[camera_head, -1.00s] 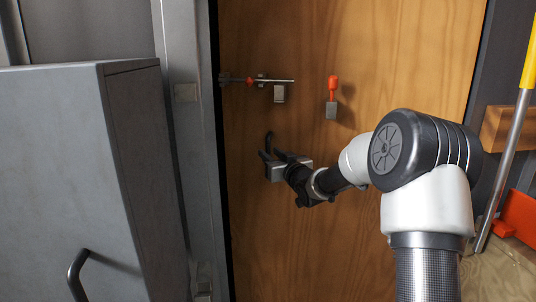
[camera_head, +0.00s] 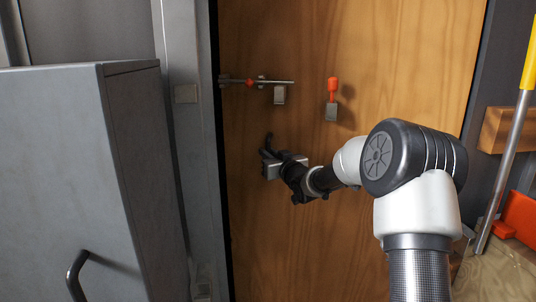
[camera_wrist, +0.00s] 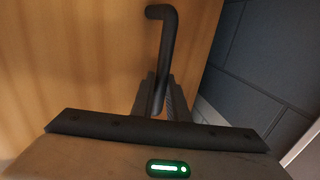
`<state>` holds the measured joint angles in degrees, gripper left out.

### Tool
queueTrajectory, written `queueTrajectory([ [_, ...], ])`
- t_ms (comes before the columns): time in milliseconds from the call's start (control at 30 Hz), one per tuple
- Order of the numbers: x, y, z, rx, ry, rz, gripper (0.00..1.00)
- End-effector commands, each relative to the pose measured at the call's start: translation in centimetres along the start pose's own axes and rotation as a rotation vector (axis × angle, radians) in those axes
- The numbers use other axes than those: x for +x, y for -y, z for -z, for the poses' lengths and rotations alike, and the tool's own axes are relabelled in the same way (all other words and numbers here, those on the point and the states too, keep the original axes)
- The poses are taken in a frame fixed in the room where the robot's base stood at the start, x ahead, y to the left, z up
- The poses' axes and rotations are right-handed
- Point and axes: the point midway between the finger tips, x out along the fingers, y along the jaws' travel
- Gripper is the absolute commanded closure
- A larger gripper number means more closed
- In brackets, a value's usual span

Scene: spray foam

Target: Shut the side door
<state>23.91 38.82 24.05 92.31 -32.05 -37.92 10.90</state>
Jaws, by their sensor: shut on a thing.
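The side door (camera_head: 290,230) is a light wooden panel in a grey metal frame. A thin dark gap shows along its left edge. A black bent handle (camera_head: 269,142) stands out from the door near that edge. My gripper (camera_head: 271,158) is at the handle. In the wrist view, the handle (camera_wrist: 166,45) runs down between the two fingers, and my gripper (camera_wrist: 160,100) is shut on it.
A bolt with a red part (camera_head: 262,82) and a red-topped latch (camera_head: 332,98) sit above on the door. A grey cabinet (camera_head: 60,170) stands close at the left. A yellow-topped pole (camera_head: 510,130) and a red object (camera_head: 520,215) are at the right.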

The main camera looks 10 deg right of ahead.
Motion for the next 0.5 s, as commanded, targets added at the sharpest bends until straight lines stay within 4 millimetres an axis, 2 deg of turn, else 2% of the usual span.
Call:
queueTrajectory([
  [167, -3.1, 1.0, 0.2, -0.005, 0.001, 0.049, 1.00],
  [500, -12.9, 4.0, 0.3, -0.007, 0.004, 0.213, 1.00],
])
